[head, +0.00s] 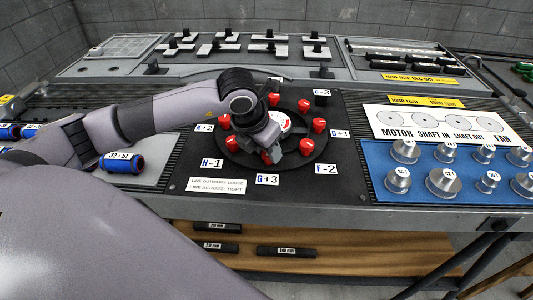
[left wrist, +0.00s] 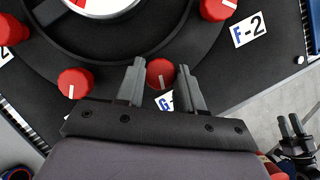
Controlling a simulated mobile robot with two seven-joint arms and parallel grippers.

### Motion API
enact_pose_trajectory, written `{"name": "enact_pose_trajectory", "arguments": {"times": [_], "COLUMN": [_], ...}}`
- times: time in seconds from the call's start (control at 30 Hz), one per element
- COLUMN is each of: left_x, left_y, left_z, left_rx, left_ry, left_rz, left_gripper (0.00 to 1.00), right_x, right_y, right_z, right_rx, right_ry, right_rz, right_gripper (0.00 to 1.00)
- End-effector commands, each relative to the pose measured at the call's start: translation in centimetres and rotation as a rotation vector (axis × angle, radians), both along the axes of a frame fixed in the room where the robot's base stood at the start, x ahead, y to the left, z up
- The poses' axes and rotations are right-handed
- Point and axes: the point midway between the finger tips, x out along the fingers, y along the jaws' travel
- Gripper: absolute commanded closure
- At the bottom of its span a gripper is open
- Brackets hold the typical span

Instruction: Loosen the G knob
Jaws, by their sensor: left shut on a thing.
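The round black plate (head: 236,152) carries a ring of red knobs around a dial (head: 280,122). The G knob (left wrist: 160,73) is red with a short white mark, above its partly hidden label (left wrist: 165,102); in the head view the "G+3" label (head: 267,180) is clear. My left gripper (left wrist: 161,82) is shut on the G knob, one finger on each side. In the head view my left gripper (head: 270,152) reaches down over the plate's near edge and mostly covers this knob. My right gripper (left wrist: 290,126) shows small at the right of the left wrist view, its fingers apart and empty.
Neighbouring red knobs stand close by, at F (head: 306,146) and H (head: 231,143). A card (head: 218,186) reads line outward loose, line across tight. A blue panel (head: 425,190) with silver knobs lies to the right. Blue cylinders (head: 122,163) lie at left.

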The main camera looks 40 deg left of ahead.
Motion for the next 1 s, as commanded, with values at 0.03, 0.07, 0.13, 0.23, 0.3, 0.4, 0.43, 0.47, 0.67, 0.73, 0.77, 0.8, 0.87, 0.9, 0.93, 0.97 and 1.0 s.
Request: {"name": "enact_pose_trajectory", "arguments": {"times": [0.03,0.07,0.13,0.23,0.3,0.4,0.43,0.47,0.67,0.73,0.77,0.8,0.87,0.9,0.93,0.97,1.0], "left_x": [0.09,0.1,0.1,0.08,0.07,0.08,0.08,0.09,0.07,0.07,0.07,0.07,0.07,0.08,0.08,0.08,0.08], "left_y": [-0.07,-0.11,-0.1,-0.13,-0.15,-0.13,-0.13,-0.13,-0.12,-0.12,-0.12,-0.12,-0.12,-0.11,-0.11,-0.11,-0.11], "left_z": [-0.13,-0.13,-0.1,-0.07,-0.03,0.04,0.05,0.07,0.13,0.14,0.16,0.16,0.16,0.16,0.16,0.16,0.16], "left_rx": [-0.001,-0.002,-0.001,-0.002,-0.001,-0.001,-0.001,-0.001,-0.001,-0.001,-0.001,-0.001,-0.001,-0.001,-0.001,-0.001,-0.001], "left_ry": [-0.004,-0.004,-0.004,-0.003,-0.003,-0.003,-0.003,-0.003,-0.002,-0.002,-0.002,-0.002,-0.002,-0.002,-0.002,-0.002,-0.002], "left_rz": [0.037,0.058,0.105,0.163,0.196,0.234,0.242,0.249,0.278,0.281,0.282,0.282,0.282,0.282,0.282,0.282,0.282], "left_gripper": [0.94,0.94,0.94,0.94,0.94,0.94,0.94,0.94,0.94,0.94,0.94,0.94,0.94,0.94,0.94,0.94,0.94], "right_x": [0.01,0.01,0.0,0.0,0.05,0.17,0.22,0.25,0.27,0.26,0.25,0.25,0.25,0.25,0.25,0.25,0.24], "right_y": [0.0,0.0,0.01,0.04,0.09,0.21,0.24,0.27,0.36,0.37,0.37,0.37,0.37,0.37,0.38,0.38,0.38], "right_z": [-0.59,-0.73,-1.04,-1.35,-1.41,-1.28,-1.23,-1.17,-1.24,-1.25,-1.26,-1.26,-1.26,-1.27,-1.27,-1.28,-1.29], "right_rx": [0.0,0.0,0.001,0.003,0.005,0.009,0.01,0.011,0.012,0.012,0.012,0.012,0.012,0.012,0.012,0.011,0.011], "right_ry": [0.0,0.0,0.001,0.005,0.004,0.001,-0.001,-0.002,0.002,0.002,0.002,0.002,0.002,0.002,0.002,0.003,0.003], "right_rz": [0.0,0.0,-0.001,-0.002,-0.002,-0.001,-0.001,0.0,0.001,0.002,0.002,0.002,0.002,0.002,0.002,0.002,0.002], "right_gripper": [0.57,0.57,0.57,0.57,0.57,0.57,0.57,0.57,0.57,0.57,0.57,0.57,0.57,0.57,0.57,0.57,0.57]}}
